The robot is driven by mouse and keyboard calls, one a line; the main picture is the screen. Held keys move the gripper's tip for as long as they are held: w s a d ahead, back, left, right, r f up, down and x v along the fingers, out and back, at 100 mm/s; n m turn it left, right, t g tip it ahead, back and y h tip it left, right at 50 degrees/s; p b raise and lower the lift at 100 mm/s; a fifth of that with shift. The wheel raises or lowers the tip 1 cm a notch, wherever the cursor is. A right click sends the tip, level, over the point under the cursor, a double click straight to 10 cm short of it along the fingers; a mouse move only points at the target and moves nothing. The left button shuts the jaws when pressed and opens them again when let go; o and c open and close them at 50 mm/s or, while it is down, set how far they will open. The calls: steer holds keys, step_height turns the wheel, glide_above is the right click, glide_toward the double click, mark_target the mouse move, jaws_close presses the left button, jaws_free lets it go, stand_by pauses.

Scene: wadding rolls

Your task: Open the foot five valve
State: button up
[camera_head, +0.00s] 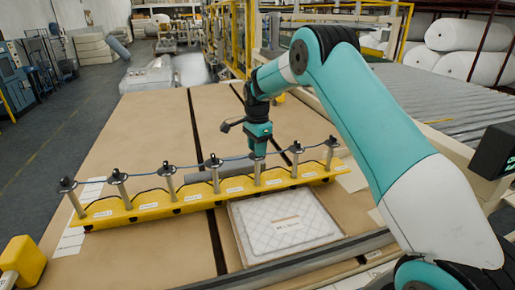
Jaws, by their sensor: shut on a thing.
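A yellow bar (160,207) lies across the brown table and carries a row of upright metal posts with black valve tops, joined by a blue hose (188,166). White labels sit on the bar's front, too small to read. My gripper (258,152) points down at the post (257,172) third from the right, in the place where the foot five valve would be. It is shut on that post's valve top, which its jaws hide. The handle's turn cannot be seen. The neighbouring valve tops (213,160) and (295,147) are clear of my gripper.
A framed quilted white panel (285,225) lies in front of the bar. A grey roll (205,175) lies behind the posts. A grey rail (310,262) runs along the table's near edge. A yellow block (22,262) stands at lower left. The table's far left is clear.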

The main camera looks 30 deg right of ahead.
steer(key=n+b, duration=0.1)
steer(key=n, duration=1)
steer(key=shift+n, duration=2.1)
steer(key=o, duration=0.9)
steer(key=shift+o, duration=0.2)
steer(key=shift+r+b, duration=0.15)
steer(key=shift+b, duration=0.2)
step_height(320, 180, up, 17)
steer(key=b, duration=0.2)
steer(key=shift+r, duration=0.1)
